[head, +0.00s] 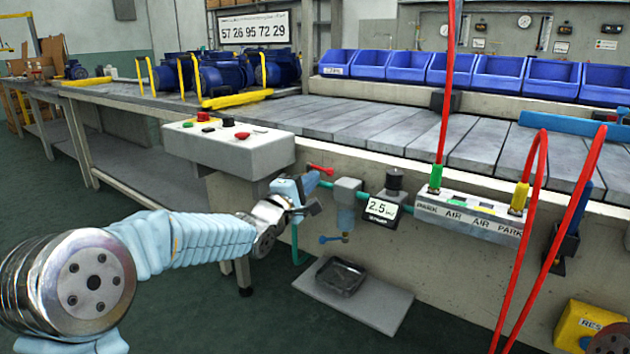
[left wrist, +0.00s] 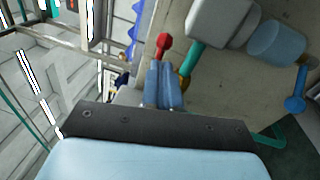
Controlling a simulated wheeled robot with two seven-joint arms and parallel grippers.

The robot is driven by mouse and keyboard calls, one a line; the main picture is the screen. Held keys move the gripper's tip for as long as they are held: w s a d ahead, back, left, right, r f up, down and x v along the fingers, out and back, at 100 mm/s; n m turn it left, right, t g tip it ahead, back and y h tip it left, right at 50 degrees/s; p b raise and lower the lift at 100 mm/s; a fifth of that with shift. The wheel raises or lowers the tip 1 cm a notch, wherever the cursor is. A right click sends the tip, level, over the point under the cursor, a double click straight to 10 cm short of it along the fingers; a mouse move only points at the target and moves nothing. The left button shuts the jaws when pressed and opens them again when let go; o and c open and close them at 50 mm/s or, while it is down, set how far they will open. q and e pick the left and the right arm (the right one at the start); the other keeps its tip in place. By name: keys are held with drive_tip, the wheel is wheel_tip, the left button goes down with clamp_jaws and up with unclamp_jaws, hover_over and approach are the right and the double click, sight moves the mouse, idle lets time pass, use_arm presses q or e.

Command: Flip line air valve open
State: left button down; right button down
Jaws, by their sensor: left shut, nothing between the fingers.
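The line air valve's red handle (head: 321,169) sticks out at the upstream end of the teal air pipe (head: 330,185), below the control box. In the left wrist view the red handle (left wrist: 163,44) shows just beyond the fingertips, with a bit of the brass valve body (left wrist: 185,83) beside the fingers. My left gripper (head: 312,181) is shut and empty, close to the handle; in the left wrist view its blue fingers (left wrist: 165,66) are together. I cannot tell whether they touch the handle. The gripper hides most of the valve body. My right gripper is not in view.
The control box (head: 228,147) overhangs from above. A black tray (head: 341,276) lies below.

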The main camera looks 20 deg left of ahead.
sight(327, 175)
use_arm(q)
drive_tip(key=shift+w+d, duration=0.3)
drive_tip(key=shift+d, duration=0.25)
drive_tip(key=shift+w+d+r+b, duration=0.15)
drive_tip(key=shift+w+d+b, duration=0.1)
drive_tip(key=shift+d+b, duration=0.2)
drive_tip(key=shift+w+d+r+b, duration=0.1)
drive_tip(key=shift+w+d+b, duration=0.1)
drive_tip(key=shift+d+b, duration=0.2)
